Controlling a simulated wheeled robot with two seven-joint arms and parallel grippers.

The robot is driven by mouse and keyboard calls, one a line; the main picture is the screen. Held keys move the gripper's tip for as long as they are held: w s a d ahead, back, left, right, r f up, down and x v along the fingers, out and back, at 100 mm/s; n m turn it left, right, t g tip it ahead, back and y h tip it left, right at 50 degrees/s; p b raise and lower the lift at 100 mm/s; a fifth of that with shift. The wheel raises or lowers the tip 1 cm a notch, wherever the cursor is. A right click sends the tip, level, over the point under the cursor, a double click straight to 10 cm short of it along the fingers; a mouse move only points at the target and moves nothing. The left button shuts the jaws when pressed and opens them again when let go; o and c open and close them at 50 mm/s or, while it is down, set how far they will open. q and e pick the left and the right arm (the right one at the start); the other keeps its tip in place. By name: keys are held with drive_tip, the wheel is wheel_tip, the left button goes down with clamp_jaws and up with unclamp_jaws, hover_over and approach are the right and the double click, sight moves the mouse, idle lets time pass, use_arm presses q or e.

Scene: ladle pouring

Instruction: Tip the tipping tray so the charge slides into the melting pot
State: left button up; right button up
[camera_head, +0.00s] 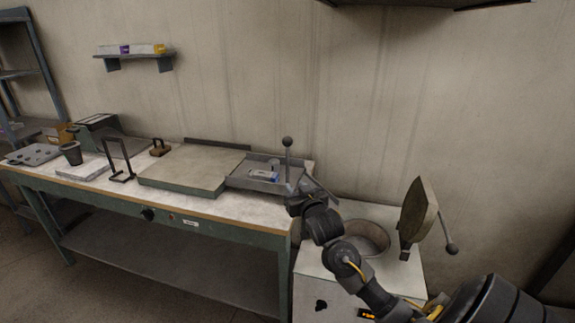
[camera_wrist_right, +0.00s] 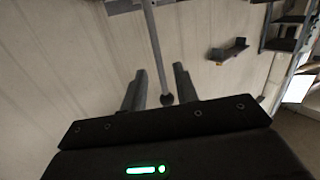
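The tipping tray (camera_head: 238,181) is a shallow grey metal tray at the right end of the bench, lying about level. The charge (camera_head: 262,175), small pale and bluish pieces, lies in it. An upright rod with a dark ball knob (camera_head: 287,142) stands at the tray. My right gripper (camera_head: 303,188) is by the tray's right end, below the knob in the picture. In the right wrist view its fingers (camera_wrist_right: 160,72) are apart, and the knob (camera_wrist_right: 167,99) shows between them, with no clear contact. The round melting pot (camera_head: 366,236) is open at the right, partly behind my arm. My left gripper is out of view.
A hinged lid (camera_head: 418,215) with a knobbed handle stands raised right of the pot. A flat slab (camera_head: 185,170) lies left of the tray. Farther left are a black bracket (camera_head: 118,160) and a dark cup (camera_head: 71,153). A wall shelf (camera_head: 135,55) hangs above.

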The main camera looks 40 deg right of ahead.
approach(288, 161)
drive_tip(key=shift+t, duration=0.5)
drive_tip(key=x, duration=0.3)
drive_tip(key=p+x, duration=0.1)
drive_tip(key=x, duration=0.3)
drive_tip(key=f+p+x, duration=0.1)
drive_tip(key=x, duration=0.2)
drive_tip(key=shift+w+d, duration=0.25)
drive_tip(key=shift+r, duration=0.1)
drive_tip(key=shift+c, duration=0.3)
clamp_jaws()
